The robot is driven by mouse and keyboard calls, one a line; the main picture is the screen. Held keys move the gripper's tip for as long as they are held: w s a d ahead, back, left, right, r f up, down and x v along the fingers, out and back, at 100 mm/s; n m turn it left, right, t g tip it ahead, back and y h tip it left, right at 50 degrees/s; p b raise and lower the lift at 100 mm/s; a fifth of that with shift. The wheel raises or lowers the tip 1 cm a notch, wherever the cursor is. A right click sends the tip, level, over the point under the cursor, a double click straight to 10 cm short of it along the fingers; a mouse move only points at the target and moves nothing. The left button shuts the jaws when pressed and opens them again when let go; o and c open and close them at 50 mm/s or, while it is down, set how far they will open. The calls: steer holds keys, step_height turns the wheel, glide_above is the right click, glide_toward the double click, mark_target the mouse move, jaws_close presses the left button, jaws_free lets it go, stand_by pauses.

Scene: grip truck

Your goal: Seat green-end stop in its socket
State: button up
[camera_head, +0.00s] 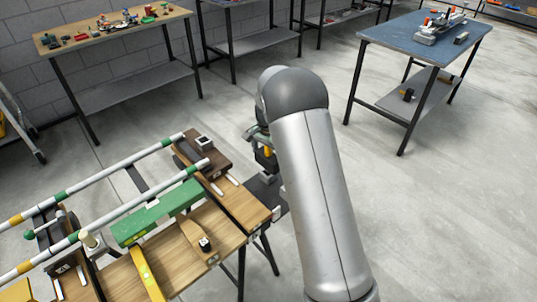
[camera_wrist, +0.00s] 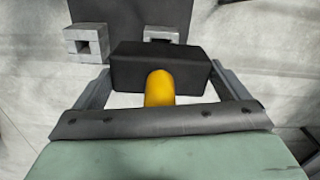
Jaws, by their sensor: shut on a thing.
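My gripper (camera_wrist: 160,72) is shut on a black block with a yellow round stem (camera_wrist: 159,88), which I take to be the stop. The block (camera_wrist: 130,66) sits between the two grey fingers, its stem facing the wrist camera. A grey square socket with an open hole (camera_wrist: 86,43) lies just beyond its left end. A second grey socket-like piece (camera_wrist: 160,35) shows behind the block, partly hidden; I cannot tell whether they touch. In the head view my gripper (camera_head: 264,148) is beside the bench's far right corner, mostly hidden by my arm, with the yellow stem (camera_head: 267,152) showing.
Other tables (camera_head: 425,45) stand farther back. The floor to the right is clear.

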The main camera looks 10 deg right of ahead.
steer(key=shift+r+p, duration=1.3)
steer(key=shift+r, duration=0.9)
steer(key=shift+r+p, duration=2.4)
steer(key=shift+r, duration=1.35)
